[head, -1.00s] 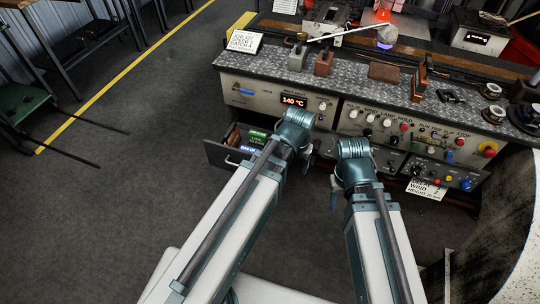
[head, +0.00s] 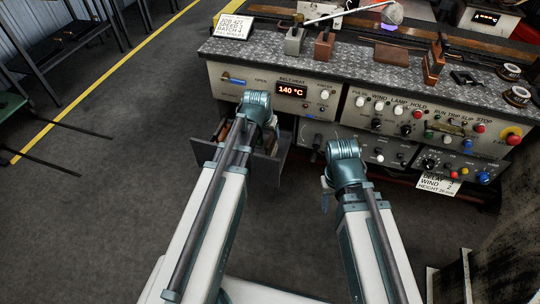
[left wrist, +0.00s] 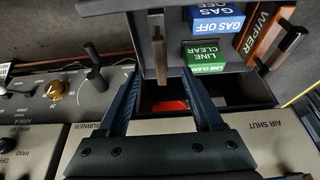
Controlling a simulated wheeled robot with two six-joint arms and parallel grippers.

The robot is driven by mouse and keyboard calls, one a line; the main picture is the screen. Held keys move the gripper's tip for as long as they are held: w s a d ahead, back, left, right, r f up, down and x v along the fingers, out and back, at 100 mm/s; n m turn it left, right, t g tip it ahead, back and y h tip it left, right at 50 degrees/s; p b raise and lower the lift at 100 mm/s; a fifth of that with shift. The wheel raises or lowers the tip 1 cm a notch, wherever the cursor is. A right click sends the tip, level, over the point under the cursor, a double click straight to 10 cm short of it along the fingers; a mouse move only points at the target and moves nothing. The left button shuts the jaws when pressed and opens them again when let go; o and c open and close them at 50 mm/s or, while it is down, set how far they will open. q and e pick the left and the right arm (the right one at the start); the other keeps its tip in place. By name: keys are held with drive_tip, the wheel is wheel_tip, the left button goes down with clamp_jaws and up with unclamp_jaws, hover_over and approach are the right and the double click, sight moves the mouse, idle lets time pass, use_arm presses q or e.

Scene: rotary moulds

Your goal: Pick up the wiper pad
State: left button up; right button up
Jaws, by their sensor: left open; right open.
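The wiper pad (left wrist: 262,35) is an orange-brown block lettered WIPER, at the upper right of the left wrist view. It stands in an open dark drawer (head: 268,168) beside a blue GAS OFF block (left wrist: 217,22) and a green LINE CLEAR block (left wrist: 205,56). My left gripper (left wrist: 163,88) is open and empty, to the left of the pad and apart from it. In the head view my left wrist covers part of the drawer and its contents. My right gripper (head: 327,190) hangs in front of the panel, open and small in view.
The console (head: 290,70) has many knobs and buttons close behind both arms. A 140 °C display (head: 291,90) is above the drawer. Metal blocks (head: 294,41) and a job card (head: 234,25) stand on its top.

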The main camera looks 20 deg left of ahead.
use_arm(q)
drive_tip(key=b+x, duration=0.9)
drive_tip(key=x, duration=0.2)
drive_tip(key=shift+w+f, duration=0.1)
drive_tip(key=shift+f, duration=0.05)
clamp_jaws()
idle(1.3)
